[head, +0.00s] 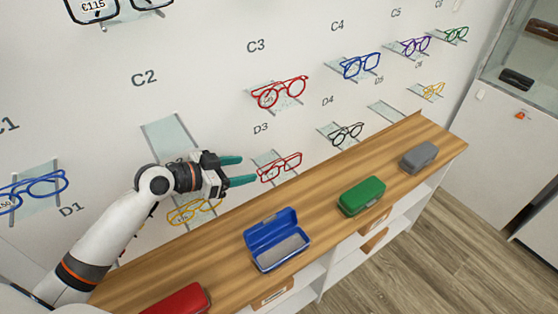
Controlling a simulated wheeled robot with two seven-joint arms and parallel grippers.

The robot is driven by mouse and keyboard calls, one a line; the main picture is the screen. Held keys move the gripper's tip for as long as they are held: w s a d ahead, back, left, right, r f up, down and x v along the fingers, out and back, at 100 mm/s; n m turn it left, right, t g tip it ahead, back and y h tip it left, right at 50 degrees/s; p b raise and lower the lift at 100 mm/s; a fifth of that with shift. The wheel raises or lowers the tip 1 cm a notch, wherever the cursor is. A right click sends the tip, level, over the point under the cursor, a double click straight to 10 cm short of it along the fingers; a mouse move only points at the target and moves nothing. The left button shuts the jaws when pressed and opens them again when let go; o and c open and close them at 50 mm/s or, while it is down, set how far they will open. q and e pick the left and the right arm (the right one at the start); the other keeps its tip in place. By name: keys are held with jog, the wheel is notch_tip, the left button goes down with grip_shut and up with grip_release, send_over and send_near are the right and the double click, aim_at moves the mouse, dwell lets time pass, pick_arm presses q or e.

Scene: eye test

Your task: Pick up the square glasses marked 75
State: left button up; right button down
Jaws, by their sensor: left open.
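My left gripper (243,170) is open and empty, its two green fingers pointing right. Just past its fingertips in the picture, red narrow-framed glasses (279,167) sit on a small wall shelf under the label D3; I cannot tell whether the fingers touch them. Yellow glasses (195,212) hang below the gripper and are partly covered by it; their lens bears a small mark that I cannot read surely. Red glasses (279,93) sit under C3, and blue glasses (35,188) at the far left. No mark of 75 is clearly readable. My right gripper is not in view.
The sloping shelf at C2 (168,130) is bare. A wooden counter (330,222) runs below, bearing an open blue case (277,240), a green case (361,196), a grey case (418,158) and a red case (180,300). More glasses sit further right on the wall.

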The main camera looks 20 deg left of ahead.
aim_at(261, 167)
pick_arm(q)
jog(key=p+x, duration=0.2)
jog(key=x, duration=0.3)
jog(key=shift+w+d+f, duration=0.1)
jog(key=shift+d, duration=0.2)
jog(key=shift+w+f, duration=0.1)
jog(key=shift+f, duration=0.1)
jog(key=c, duration=0.9)
jog(key=shift+c, duration=0.7)
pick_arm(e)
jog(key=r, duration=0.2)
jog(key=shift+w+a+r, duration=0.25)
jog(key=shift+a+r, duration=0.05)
pick_arm(q)
jog(key=shift+r, duration=0.1)
